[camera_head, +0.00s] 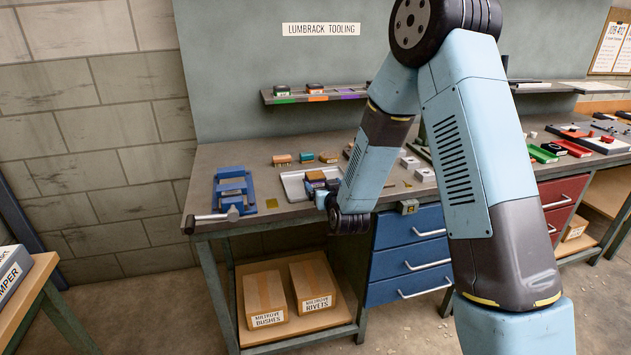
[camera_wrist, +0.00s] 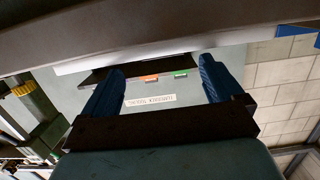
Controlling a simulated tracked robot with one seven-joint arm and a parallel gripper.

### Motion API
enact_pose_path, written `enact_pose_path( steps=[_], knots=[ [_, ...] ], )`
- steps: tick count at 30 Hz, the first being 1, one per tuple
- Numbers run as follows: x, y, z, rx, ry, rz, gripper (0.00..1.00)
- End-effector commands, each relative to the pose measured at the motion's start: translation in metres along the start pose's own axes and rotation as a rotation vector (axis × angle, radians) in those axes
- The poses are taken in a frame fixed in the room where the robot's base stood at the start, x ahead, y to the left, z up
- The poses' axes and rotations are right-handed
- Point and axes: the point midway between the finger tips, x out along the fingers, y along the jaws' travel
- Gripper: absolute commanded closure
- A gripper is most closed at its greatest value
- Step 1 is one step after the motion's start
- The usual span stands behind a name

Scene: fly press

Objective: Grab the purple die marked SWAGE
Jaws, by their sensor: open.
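A small block with a tan top and a dark bluish-purple body (camera_head: 316,178) is at the right part of the pale tray (camera_head: 291,187) on the bench. It may be the purple die, but no SWAGE lettering is readable. My gripper (camera_head: 324,199) is at the bench's front edge, just in front of and below this block, partly hidden by my arm. In the wrist view my two blue fingers (camera_wrist: 161,85) are spread apart with nothing between them.
Small coloured blocks (camera_head: 282,160) stand behind the tray. A blue fixture (camera_head: 232,188) with a lever is at left. Blue drawers (camera_head: 410,258) sit below the bench.

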Motion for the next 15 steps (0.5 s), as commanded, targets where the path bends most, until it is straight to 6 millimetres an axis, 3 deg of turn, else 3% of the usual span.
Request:
enact_pose_path(
  steps=[8,15],
  knots=[
    [0.018,0.0,0.0,0.001,0.0,0.001,0.06],
    [0.049,-0.003,-0.001,0.001,-0.001,0.001,0.06]
  ],
)
